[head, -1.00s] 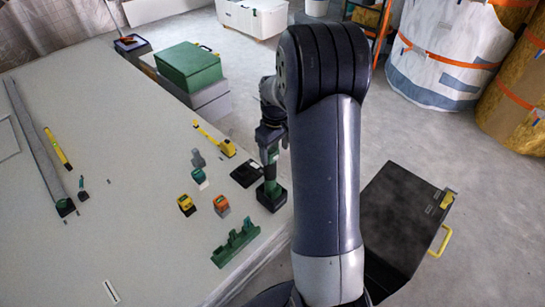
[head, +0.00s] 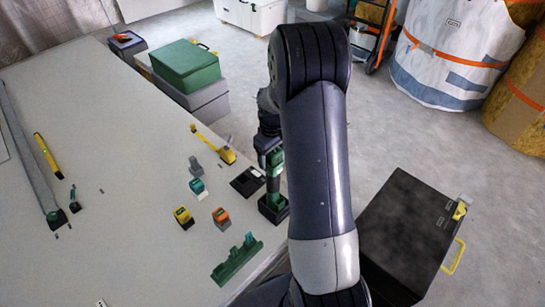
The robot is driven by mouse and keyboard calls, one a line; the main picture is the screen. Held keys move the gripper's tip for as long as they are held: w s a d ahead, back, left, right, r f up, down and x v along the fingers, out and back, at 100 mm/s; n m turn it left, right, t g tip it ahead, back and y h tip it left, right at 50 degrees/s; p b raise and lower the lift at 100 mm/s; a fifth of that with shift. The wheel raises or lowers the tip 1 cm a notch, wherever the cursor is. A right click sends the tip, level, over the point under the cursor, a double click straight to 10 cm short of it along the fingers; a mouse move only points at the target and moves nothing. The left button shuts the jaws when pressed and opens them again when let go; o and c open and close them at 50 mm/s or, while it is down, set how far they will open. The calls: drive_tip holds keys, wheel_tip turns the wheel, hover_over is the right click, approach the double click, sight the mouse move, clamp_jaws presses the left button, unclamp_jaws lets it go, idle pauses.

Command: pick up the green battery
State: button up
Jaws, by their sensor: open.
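The green battery (head: 197,187), teal-green with a pale part beside it, sits on the white panel, left of my arm. A yellow battery (head: 183,217) and an orange battery (head: 221,217) sit nearer the camera. My gripper (head: 268,150) is at the right of the panel, beyond my forearm, to the right of and farther back than the green battery. It is open; its fingers are small and partly hidden. A green and black drill (head: 273,203) stands upright just below it in the picture; I cannot tell whether they touch.
A black pad (head: 247,181), a yellow-handled tool (head: 226,154) and a green rack (head: 236,262) lie near the batteries. A green box (head: 188,65) stands at the back. A black case (head: 405,235) is on the floor at right. The panel's middle is largely clear.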

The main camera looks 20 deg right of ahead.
drive_tip(key=shift+s+d, duration=0.1)
drive_tip(key=c, duration=1.2)
drive_tip(key=shift+o, duration=0.2)
drive_tip(key=shift+r, duration=0.15)
wheel_tip(320, 180, up, 10)
drive_tip(key=shift+f+p, duration=0.1)
drive_tip(key=shift+p, duration=0.7)
